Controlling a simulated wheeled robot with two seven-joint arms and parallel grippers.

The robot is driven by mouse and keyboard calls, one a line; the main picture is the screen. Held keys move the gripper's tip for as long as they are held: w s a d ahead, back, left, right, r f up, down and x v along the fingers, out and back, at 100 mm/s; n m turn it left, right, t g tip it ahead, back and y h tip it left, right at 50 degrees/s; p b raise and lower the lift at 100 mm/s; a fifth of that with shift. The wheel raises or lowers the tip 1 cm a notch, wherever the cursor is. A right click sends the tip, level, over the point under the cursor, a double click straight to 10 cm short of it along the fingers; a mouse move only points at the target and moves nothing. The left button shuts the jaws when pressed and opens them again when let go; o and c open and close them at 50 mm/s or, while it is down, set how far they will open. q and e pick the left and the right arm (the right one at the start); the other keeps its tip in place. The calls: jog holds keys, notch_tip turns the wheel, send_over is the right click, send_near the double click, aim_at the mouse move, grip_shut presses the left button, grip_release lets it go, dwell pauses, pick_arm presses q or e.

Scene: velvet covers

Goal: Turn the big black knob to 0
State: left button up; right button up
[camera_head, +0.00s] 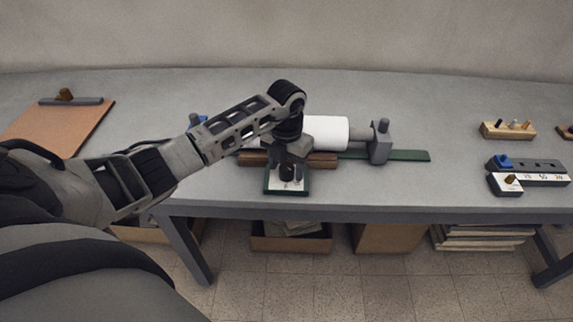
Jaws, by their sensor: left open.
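The big black knob (287,174) sits on a small white-faced plate with a dark green border (287,191) at the front edge of the table. My left arm reaches in from the left, and my left gripper (289,168) points down over the knob. The gripper is open, with its fingers close around or beside the knob; I cannot tell whether they touch it. The marks on the plate are too small to read, and the knob's pointer is hidden. My right gripper is out of view.
Behind the knob, a white roller (327,132) lies in a lathe-like device with a grey end block (380,145) on a green base. A clipboard (62,125) lies at left. A wooden peg block (507,130) and a grey strip (541,172) stand at right. The table between is clear.

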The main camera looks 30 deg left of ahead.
pick_arm(q)
jog(key=shift+f, duration=0.15)
jog(key=c, duration=1)
